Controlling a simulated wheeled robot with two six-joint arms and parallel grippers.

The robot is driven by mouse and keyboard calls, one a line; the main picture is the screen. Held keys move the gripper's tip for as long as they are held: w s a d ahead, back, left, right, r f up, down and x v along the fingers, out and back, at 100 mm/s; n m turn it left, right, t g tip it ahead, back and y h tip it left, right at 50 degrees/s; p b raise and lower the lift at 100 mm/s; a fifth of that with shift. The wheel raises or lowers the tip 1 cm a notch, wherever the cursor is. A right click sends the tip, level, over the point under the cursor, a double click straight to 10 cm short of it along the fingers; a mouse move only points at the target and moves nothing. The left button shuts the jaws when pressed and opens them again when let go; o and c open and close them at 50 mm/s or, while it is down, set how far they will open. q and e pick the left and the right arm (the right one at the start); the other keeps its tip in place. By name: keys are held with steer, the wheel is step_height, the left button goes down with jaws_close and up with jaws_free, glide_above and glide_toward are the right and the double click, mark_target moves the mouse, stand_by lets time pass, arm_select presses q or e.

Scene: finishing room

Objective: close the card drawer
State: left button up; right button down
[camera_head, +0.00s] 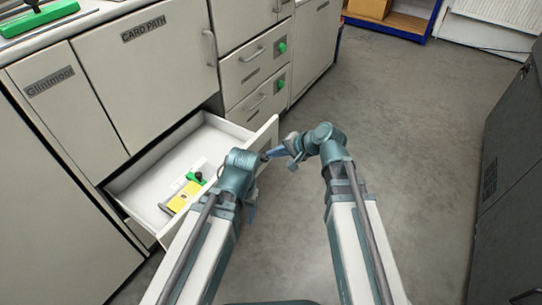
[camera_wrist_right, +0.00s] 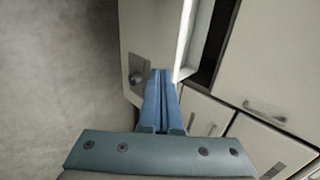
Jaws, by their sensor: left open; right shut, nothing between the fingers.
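The card drawer (camera_head: 150,178) is pulled out below the cabinet door marked CARD PATH. Its pale front panel (camera_head: 266,133) faces right and is partly hidden by my left arm.
Inside the drawer lie a yellow piece (camera_head: 184,197) and a green-and-black item (camera_head: 196,177). A dark cabinet (camera_head: 515,170) is at the right. The grey floor between is clear.

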arm_select(q)
steer(key=shift+f+b, duration=1.95)
steer(key=shift+f, duration=0.55)
arm_select(e)
steer(key=w+a+f, duration=0.5)
steer(key=a, duration=0.2)
steer(key=shift+w+a, duration=0.25)
steer(key=shift+a, duration=0.05)
